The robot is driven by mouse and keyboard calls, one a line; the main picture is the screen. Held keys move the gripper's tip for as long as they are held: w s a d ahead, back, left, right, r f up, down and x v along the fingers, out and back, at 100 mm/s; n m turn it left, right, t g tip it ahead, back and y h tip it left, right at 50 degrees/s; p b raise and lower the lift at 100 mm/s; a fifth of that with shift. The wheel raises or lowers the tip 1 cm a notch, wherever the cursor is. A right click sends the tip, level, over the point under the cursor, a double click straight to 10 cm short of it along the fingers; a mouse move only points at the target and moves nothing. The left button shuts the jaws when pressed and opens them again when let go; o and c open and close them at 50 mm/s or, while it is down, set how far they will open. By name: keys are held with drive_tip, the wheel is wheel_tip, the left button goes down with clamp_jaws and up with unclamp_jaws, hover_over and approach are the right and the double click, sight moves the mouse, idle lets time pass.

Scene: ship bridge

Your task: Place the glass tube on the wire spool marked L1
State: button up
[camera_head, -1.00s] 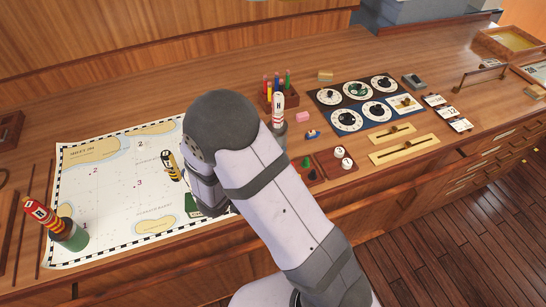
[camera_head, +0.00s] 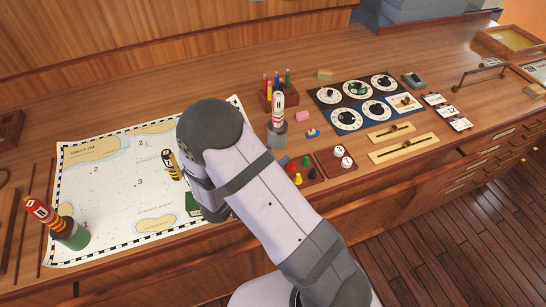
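I cannot make out a glass tube or a wire spool marked L1 in the head view. My arm crosses the middle of the picture, and its wrist end is over the right part of a sea chart (camera_head: 112,205). My gripper is hidden behind the arm, so its fingers and anything in them do not show. A yellow-and-black marker (camera_head: 171,165) stands on the chart just left of the wrist. A red-banded marker (camera_head: 40,212) on a green base is at the chart's left. A white marker with an H (camera_head: 278,107) stands on a grey base behind the arm.
Colored pens stand in a wooden holder (camera_head: 268,97). Small colored pegs and a wooden tray (camera_head: 325,158) with white knobs lie right of the arm. A dial panel (camera_head: 345,100), brass sliders (camera_head: 403,147) and cards lie further right. The desk behind the chart is largely clear.

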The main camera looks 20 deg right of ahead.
drive_tip(key=shift+r, duration=0.1)
drive_tip(key=b+v, duration=0.4)
drive_tip(key=v, duration=0.8)
drive_tip(key=shift+r, duration=0.1)
idle(0.3)
